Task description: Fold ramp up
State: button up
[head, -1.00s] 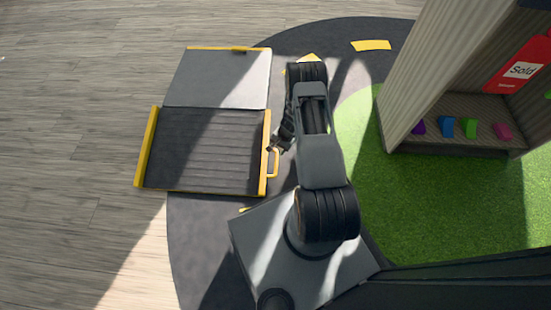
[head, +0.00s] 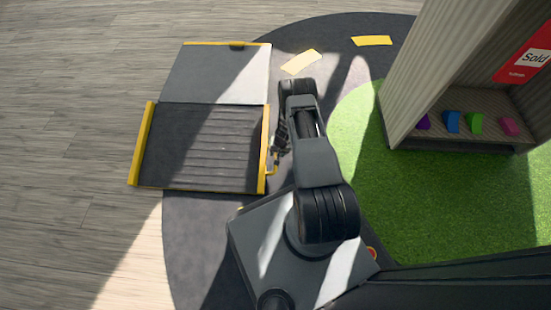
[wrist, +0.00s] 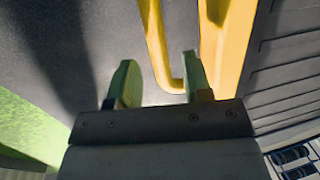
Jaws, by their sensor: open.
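The ramp (head: 205,150) lies unfolded and flat, its dark ribbed panel edged in yellow, joined to a smooth grey panel (head: 222,75) at the back. A yellow handle (head: 272,170) sticks out from the ribbed panel's right yellow edge; my arm partly covers it. In the wrist view the handle (wrist: 158,50) is a yellow loop beside the yellow edge (wrist: 225,60). My gripper (wrist: 158,80) is open, its two green-tipped fingers apart, with the lower bend of the handle between them, nearer the right finger. In the head view my gripper (head: 280,138) is small beside the ramp's right edge.
A ribbed shelf unit (head: 450,95) with small coloured blocks and a red "Sold" sign (head: 525,58) stands on green turf (head: 420,200) at the right. Yellow floor marks (head: 301,61) lie behind my arm. Wooden floor (head: 60,130) at the left is clear.

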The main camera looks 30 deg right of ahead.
aim_at(276, 154)
jog(key=shift+w+a+f+b, duration=0.15)
jog(key=shift+f+b, duration=0.2)
jog(key=shift+f, duration=0.55)
jog(key=shift+a+f+b, duration=0.15)
jog(key=shift+f+b, duration=0.15)
jog(key=shift+f, duration=0.55)
jog(key=shift+c, duration=0.3)
grip_shut()
jog(key=shift+r, duration=0.1)
